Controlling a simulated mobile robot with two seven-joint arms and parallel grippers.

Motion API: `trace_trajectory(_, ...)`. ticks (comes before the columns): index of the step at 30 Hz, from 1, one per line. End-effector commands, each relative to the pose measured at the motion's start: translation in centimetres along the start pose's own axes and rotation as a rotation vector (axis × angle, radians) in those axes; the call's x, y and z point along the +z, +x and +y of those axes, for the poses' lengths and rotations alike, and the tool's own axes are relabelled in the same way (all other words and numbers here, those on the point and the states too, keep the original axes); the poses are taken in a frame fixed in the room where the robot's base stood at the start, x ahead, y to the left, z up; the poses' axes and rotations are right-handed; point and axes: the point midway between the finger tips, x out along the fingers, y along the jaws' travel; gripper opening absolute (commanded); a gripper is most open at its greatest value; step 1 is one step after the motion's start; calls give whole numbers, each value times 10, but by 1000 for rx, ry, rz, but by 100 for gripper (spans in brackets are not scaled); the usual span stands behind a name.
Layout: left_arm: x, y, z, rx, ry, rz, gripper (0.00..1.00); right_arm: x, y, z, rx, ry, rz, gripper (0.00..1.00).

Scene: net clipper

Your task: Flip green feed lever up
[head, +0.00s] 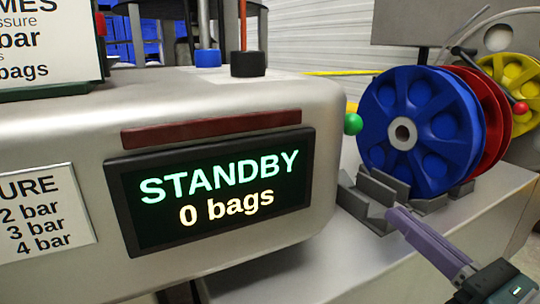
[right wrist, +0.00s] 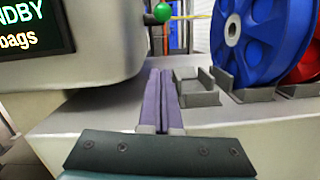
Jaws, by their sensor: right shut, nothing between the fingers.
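The green feed lever shows as a green ball knob (head: 353,124) at the right side of the machine housing, left of the blue reel. In the right wrist view the green knob (right wrist: 162,13) is at the top, with a short stem below it. My right gripper (head: 392,212) is at the lower right of the head view, below and to the right of the knob, apart from it. In the right wrist view its purple fingers (right wrist: 160,75) are together and empty, pointing toward the area below the knob. My left gripper is not in view.
A display (head: 210,190) reads STANDBY, 0 bags. Blue (head: 420,130), red (head: 490,120) and yellow (head: 515,85) reels stand on the right, with grey brackets (head: 368,200) close to my fingers. A red knob (head: 520,107) is at the far right. Open space lies between the housing and the brackets.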

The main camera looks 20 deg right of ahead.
Motion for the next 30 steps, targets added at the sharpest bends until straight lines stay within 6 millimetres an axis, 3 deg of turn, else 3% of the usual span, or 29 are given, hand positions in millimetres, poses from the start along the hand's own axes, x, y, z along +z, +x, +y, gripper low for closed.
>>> trace_trajectory(11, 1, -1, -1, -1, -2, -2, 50, 1, 6, 0, -1, 2, 0, 0)
trace_trajectory(16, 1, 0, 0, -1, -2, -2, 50, 2, 30, 0, 1, 2, -3, 0)
trace_trajectory(26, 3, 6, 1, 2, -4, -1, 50, 1, 101, -1, -1, 2, -3, 0)
trace_trajectory(30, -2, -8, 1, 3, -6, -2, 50, 26, 106, 0, 0, 0, 0, 0)
